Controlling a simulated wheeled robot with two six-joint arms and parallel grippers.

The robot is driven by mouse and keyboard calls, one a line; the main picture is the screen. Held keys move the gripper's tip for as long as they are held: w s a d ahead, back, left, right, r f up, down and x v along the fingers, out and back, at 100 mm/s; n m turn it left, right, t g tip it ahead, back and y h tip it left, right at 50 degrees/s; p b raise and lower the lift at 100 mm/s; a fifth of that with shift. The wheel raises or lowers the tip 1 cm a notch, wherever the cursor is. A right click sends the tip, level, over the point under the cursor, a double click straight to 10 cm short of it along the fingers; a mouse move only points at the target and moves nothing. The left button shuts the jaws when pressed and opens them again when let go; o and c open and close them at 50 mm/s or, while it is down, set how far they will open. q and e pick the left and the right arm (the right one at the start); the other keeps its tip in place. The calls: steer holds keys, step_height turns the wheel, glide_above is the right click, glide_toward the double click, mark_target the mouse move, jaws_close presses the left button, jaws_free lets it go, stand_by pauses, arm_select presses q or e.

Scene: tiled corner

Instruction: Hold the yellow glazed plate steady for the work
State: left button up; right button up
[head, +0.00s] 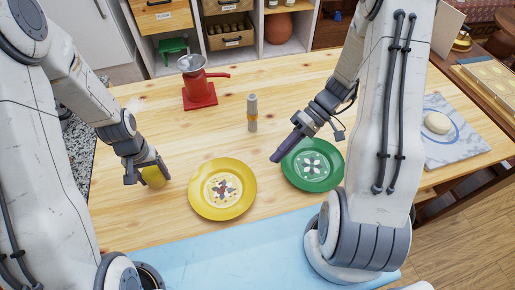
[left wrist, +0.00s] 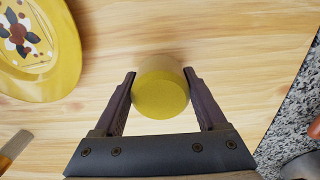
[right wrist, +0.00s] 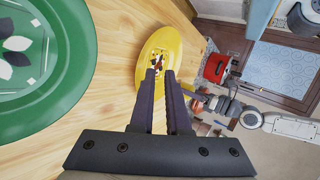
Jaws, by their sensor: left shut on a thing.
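The yellow glazed plate (head: 238,206) lies flat on the table, with a floral pattern at its centre. It also shows in the left wrist view (left wrist: 66,82) and right wrist view (right wrist: 153,52). My left gripper (head: 153,174) is left of the plate, apart from it, shut on a yellow cylindrical object (head: 154,177). That object sits between the fingers in the left wrist view (left wrist: 160,88). My right gripper (head: 277,157) is over the left edge of the green plate (head: 322,183). Its fingers (right wrist: 160,74) are close together, with nothing seen between them.
A grey and orange upright tool (head: 252,114) stands behind the plates. A marble board (head: 455,149) with a pale lump (head: 438,123) is at right. A blue mat (head: 230,255) covers the front edge.

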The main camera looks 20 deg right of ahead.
mark_target(258, 178)
steer(key=d+f+t+y, duration=0.1)
steer(key=d+f, duration=0.1)
steer(key=w+d+f+m+t+y, duration=0.1)
steer(key=d+f+t+y, duration=0.1)
steer(key=shift+d, duration=0.4)
steer(key=shift+f+t, duration=0.2)
steer(key=shift+t, duration=0.1)
steer(key=x, duration=1.1)
steer(key=shift+a+f, duration=0.2)
steer(key=shift+a, duration=0.15)
jaws_close()
stand_by(1.5)
